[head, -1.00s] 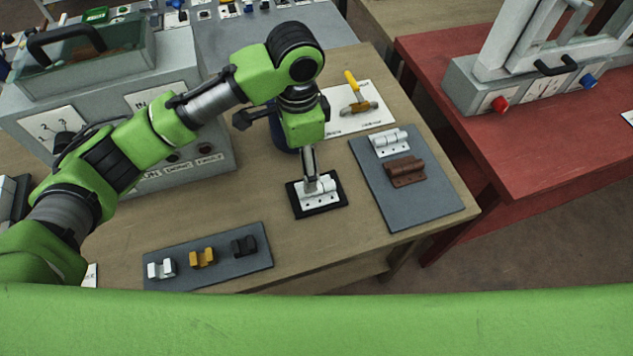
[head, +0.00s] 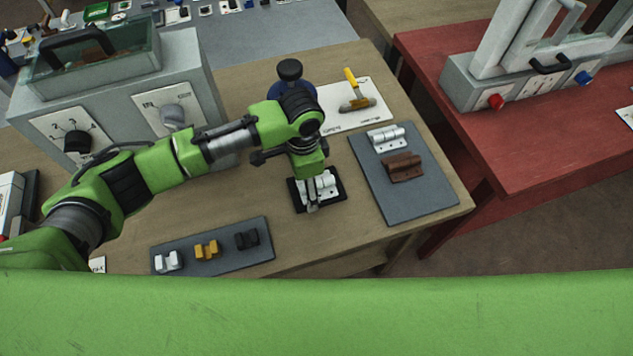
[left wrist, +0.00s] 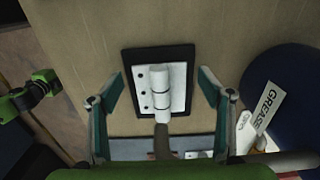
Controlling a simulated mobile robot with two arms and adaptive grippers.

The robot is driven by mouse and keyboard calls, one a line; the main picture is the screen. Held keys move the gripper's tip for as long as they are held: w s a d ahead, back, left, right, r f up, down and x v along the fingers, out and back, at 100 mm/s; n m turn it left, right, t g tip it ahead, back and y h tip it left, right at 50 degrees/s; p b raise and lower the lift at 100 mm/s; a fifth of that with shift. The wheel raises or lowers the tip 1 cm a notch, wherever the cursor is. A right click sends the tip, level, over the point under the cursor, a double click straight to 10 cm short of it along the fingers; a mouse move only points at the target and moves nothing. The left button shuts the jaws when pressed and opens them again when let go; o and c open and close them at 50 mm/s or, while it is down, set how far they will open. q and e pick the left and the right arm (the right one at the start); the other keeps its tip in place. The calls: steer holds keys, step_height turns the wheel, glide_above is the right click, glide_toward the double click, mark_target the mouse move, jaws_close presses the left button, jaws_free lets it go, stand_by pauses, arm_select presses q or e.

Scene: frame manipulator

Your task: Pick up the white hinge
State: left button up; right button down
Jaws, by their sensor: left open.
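A white hinge (head: 327,184) lies on a small black pad (head: 340,200) on the wooden table. It also shows in the left wrist view (left wrist: 171,88), with its barrel running up and down and screw holes on its leaf. My left gripper (left wrist: 160,82) is open, with one finger on each side of the hinge and a gap visible on both sides. In the head view the gripper (head: 311,202) points down over the pad and partly hides the hinge. A second white hinge (head: 386,138) lies on a grey mat (head: 415,205) to the right.
A brown hinge (head: 403,168) shares the grey mat. A front grey strip (head: 215,258) holds white, yellow and black blocks. A yellow-handled tool (head: 355,92) lies on a white sheet. A blue container (head: 283,95) stands behind my wrist, and a grey dial box (head: 180,70) is left.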

arm_select(q)
steer(key=shift+s, duration=0.15)
jaws_close()
